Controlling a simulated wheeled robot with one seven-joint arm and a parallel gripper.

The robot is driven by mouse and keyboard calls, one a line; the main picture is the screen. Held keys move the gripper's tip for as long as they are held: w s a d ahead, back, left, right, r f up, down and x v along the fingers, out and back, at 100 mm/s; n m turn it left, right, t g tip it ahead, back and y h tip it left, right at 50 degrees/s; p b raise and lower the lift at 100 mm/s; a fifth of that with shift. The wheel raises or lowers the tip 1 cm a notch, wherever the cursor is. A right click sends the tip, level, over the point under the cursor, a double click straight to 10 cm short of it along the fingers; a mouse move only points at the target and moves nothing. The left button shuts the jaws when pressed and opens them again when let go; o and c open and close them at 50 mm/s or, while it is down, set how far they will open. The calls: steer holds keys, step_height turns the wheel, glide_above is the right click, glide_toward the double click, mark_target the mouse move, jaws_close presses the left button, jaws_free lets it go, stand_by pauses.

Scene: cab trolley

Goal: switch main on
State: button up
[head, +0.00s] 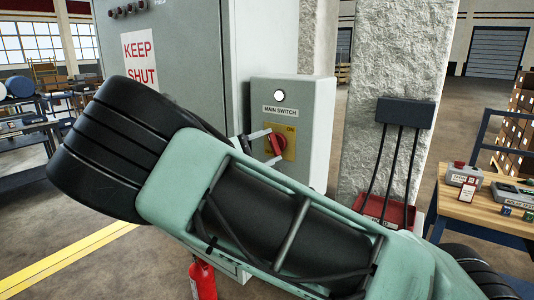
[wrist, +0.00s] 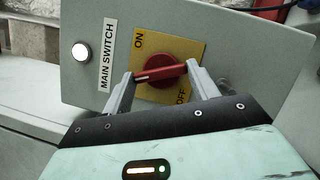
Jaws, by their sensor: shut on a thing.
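The main switch is a red rotary knob (head: 279,143) on a yellow plate (head: 291,154), on the front of a grey box (head: 318,118). The plate reads ON at the upper right and OFF at the lower left in the head view. In the wrist view the knob's red handle (wrist: 160,73) lies nearly level, its white-marked end to the left, between the ON and OFF words. My gripper (head: 266,146) is shut on this handle, one grey finger at each end. A round white lamp (head: 279,95) sits above the MAIN SWITCH label (head: 281,110).
A tall grey cabinet (head: 185,50) with a KEEP SHUT sign stands left of the box. A rough pillar (head: 398,60) with a dark cable box (head: 405,112) stands to the right. A wooden-topped bench (head: 470,208) is at far right. A red extinguisher (head: 202,280) shows below.

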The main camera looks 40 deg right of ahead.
steer(key=m+y+b, duration=0.1)
steer(key=m, duration=0.1)
steer(key=m+b, duration=0.1)
steer(key=m, duration=0.1)
steer(key=shift+r+m+g+y, duration=0.1)
steer(key=shift+m+g+y, duration=0.2)
steer(key=shift+m+y, duration=0.1)
stand_by(0.5)
steer(key=o, duration=1)
steer(key=shift+a, duration=0.15)
steer(key=a+b, duration=0.1)
steer(key=a, duration=0.4)
steer(key=a+b, duration=0.2)
steer(key=a, duration=0.4)
steer(key=a+b, duration=0.1)
steer(key=a, duration=0.5)
steer(key=shift+w+a+r, duration=0.1)
steer(key=shift+w+a, duration=0.05)
steer(key=shift+w, duration=0.2)
